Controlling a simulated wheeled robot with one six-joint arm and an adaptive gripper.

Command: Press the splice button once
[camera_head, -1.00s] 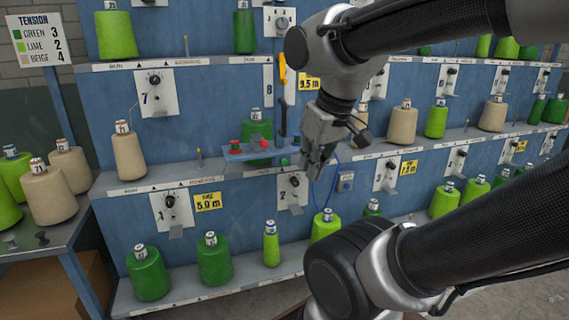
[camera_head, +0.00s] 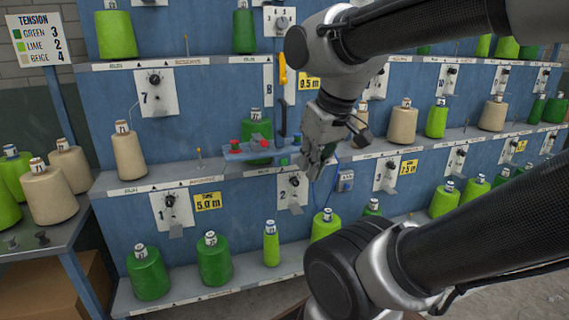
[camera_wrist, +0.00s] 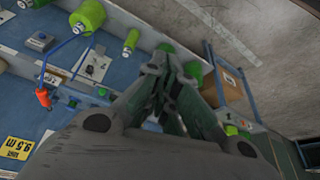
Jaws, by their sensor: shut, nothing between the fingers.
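My gripper (camera_head: 313,168) is shut and empty, in front of the blue rack near its middle shelf. In the wrist view its fingers (camera_wrist: 172,75) come together at the tips. A small grey box (camera_head: 346,181) with a button-like disc is on the rack just right of my gripper; it also shows in the wrist view (camera_wrist: 40,41). A blue unit (camera_head: 240,154) on the middle shelf, left of my gripper, carries red and green knob-like parts. I cannot read which part is the splice button. My gripper seems apart from both.
Green, lime and beige yarn cones stand on the rack shelves, with a lime cone (camera_head: 325,226) below my gripper. A tension plate (camera_head: 293,191) is just left of it. A blue hose (camera_wrist: 72,62) loops to a red-orange tool (camera_wrist: 43,98).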

